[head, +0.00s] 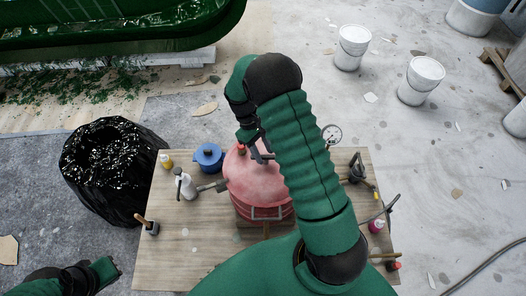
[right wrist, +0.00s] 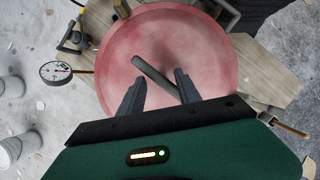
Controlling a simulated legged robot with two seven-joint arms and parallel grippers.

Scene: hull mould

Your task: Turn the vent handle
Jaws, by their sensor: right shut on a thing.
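A round red pressure pot (head: 258,185) stands on the wooden table. Its pale red lid (right wrist: 190,45) fills the upper middle of the right wrist view. A grey bar, the vent handle (right wrist: 151,73), lies slantwise over the lid. My right gripper (right wrist: 158,92) is over the lid, with one dark finger on each side of the handle, shut on it. In the head view the right gripper (head: 257,150) is partly hidden by my green arm. My left arm's end (head: 103,272) shows at the lower left, away from the pot; its fingers are not clear.
A pressure gauge (right wrist: 56,72) stands out beside the pot. A blue pot (head: 208,158), a white spray bottle (head: 185,186) and a brush (head: 147,226) are on the table's left side. A black bin bag (head: 105,170) stands left of the table. White buckets (head: 352,47) stand behind.

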